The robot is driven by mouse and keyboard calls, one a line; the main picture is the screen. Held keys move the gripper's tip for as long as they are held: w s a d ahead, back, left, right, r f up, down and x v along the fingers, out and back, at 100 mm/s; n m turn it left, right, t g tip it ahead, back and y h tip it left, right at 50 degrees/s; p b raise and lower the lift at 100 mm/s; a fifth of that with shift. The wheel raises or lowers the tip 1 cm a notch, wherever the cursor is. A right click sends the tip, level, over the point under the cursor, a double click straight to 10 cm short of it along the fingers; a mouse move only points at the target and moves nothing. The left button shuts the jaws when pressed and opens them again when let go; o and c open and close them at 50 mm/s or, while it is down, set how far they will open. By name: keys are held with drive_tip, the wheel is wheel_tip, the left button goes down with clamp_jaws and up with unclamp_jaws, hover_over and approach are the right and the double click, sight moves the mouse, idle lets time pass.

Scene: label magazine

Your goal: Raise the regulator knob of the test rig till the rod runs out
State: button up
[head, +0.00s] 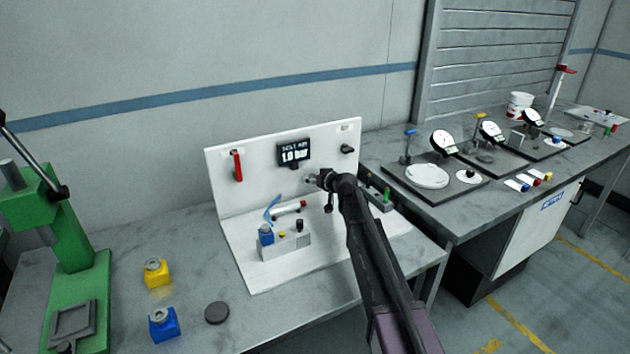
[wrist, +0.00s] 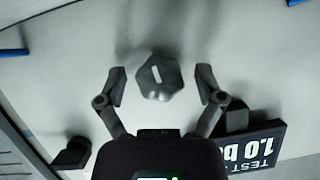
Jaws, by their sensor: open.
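The regulator knob (wrist: 160,76), dark grey with a white mark line, sits between the two fingertips of my gripper (wrist: 161,84) in the wrist view. The fingers are open, with a gap on both sides of the knob. In the head view my gripper (head: 318,181) is at the white back panel of the test rig (head: 240,211), below the display, and largely hides the knob. The display (head: 294,153) reads 1.0 bar; part of it also shows in the wrist view (wrist: 250,150). A pale cylinder (head: 287,208) with a red end lies low on the rig; I cannot make out its rod.
A red lever (head: 237,166) is left on the panel, and a black fitting (head: 347,149) is right of the display. A grey block (head: 285,246) stands on the rig base. A green press (head: 60,230) stands at left; yellow (head: 156,272) and blue (head: 164,325) blocks lie in front.

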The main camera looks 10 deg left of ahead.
drive_tip(key=c, duration=1.1)
drive_tip(key=shift+m+g+y+b, duration=0.4)
drive_tip(key=shift+m+y, duration=0.3)
drive_tip(key=shift+m, duration=0.4)
drive_tip(key=shift+c, duration=0.2)
drive_tip(key=o, duration=1.1)
drive_tip(key=shift+o, duration=0.2)
drive_tip(key=shift+n, duration=0.3)
